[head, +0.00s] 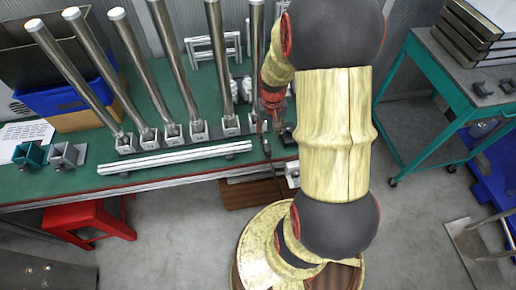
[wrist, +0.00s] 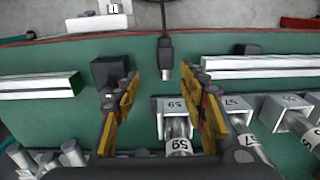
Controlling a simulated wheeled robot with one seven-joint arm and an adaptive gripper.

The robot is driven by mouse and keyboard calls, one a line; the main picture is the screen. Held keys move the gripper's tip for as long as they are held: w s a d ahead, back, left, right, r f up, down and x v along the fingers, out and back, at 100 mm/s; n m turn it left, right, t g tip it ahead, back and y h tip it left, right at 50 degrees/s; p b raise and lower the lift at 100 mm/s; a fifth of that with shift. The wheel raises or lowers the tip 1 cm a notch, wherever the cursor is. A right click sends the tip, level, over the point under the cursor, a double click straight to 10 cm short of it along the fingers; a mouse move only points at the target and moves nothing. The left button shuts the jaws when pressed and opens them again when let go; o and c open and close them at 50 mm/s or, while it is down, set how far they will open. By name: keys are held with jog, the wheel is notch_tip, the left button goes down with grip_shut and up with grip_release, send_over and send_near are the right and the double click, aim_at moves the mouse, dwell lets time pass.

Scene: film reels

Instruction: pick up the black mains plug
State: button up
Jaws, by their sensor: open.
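A black plug (wrist: 165,57) with a grey end hangs on a dark cable that comes from the top of the wrist view. It lies over the green bench top (wrist: 60,55), with its grey end toward my gripper. My gripper (wrist: 160,80) is open and empty, its yellow and black fingers on either side of the line of the plug, near its end. I cannot tell the height gap. In the head view the dark cable (head: 266,148) crosses the bench's front edge, and my arm hides part of this area.
A black block (wrist: 110,71) sits close by the left finger. A pale metal rail (wrist: 262,66) lies to the right, another (wrist: 40,86) to the left. Several metal tubes in numbered holders (wrist: 174,112) stand close to the right finger. A red stool (head: 88,218) stands before the bench.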

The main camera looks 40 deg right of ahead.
aim_at(267, 145)
jog(key=shift+w+a+f+b, duration=0.1)
jog(key=shift+w+f+b, duration=0.05)
jog(key=shift+f, duration=0.4)
jog(key=shift+w+f+b, duration=0.1)
jog(key=shift+f+b, duration=0.05)
jog(key=shift+f, duration=0.35)
jog(key=f+b, duration=0.1)
jog(key=f, duration=0.2)
jog(key=f+b, duration=0.1)
jog(key=f, duration=0.1)
jog(key=shift+w+a+b, duration=0.15)
jog(key=shift+a+b, duration=0.1)
jog(key=shift+b, duration=0.05)
jog(key=shift+c, duration=0.4)
grip_shut()
